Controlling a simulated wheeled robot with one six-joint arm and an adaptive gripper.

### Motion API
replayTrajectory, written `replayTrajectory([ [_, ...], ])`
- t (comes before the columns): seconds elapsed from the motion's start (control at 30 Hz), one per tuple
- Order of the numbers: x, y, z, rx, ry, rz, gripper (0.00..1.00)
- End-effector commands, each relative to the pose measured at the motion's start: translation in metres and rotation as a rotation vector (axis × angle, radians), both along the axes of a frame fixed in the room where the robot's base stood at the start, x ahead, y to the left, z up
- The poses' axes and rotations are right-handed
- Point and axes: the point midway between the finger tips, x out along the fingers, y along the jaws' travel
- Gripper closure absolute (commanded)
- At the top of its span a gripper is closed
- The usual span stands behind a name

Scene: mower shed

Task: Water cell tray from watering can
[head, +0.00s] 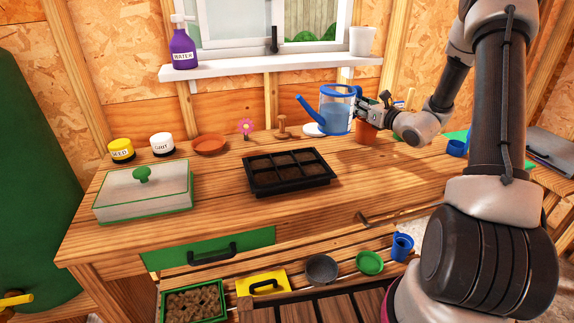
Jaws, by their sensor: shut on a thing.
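The black cell tray (288,171) lies on the middle of the wooden bench, with dark soil in its cells. The watering can (336,109) is clear with a blue rim, a blue base and a blue spout that points left. It is upright at the back of the bench, right of and behind the tray. Bluish water shows inside it. My gripper (364,108) is shut on the can at its right side, where the handle is mostly hidden. A white disc shows at the can's foot; I cannot tell whether the can touches it.
A terracotta pot (366,131) stands close by under my gripper. A wooden dibber (282,128), a pink flower marker (246,128) and a terracotta saucer (210,144) stand behind the tray. A clear box with a green knob (144,192) sits left. The bench front is clear.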

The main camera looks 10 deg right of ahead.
Motion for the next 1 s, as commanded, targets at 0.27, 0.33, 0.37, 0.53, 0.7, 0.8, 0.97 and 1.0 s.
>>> replayTrajectory([
  [0.27, 0.038, -0.027, 0.014, -0.003, -0.005, 0.131, 1.0],
  [0.33, 0.041, -0.028, 0.015, -0.002, -0.004, 0.148, 1.0],
  [0.37, 0.041, -0.029, 0.015, -0.002, -0.004, 0.155, 1.0],
  [0.53, 0.04, -0.029, 0.01, -0.004, -0.003, 0.159, 1.0],
  [0.7, 0.04, -0.028, 0.01, -0.005, -0.005, 0.158, 1.0],
  [0.8, 0.04, -0.027, 0.01, -0.018, -0.012, 0.157, 1.0],
  [0.97, 0.038, -0.025, 0.009, -0.058, -0.032, 0.157, 1.0],
  [1.0, 0.038, -0.025, 0.009, -0.074, -0.04, 0.157, 1.0],
])
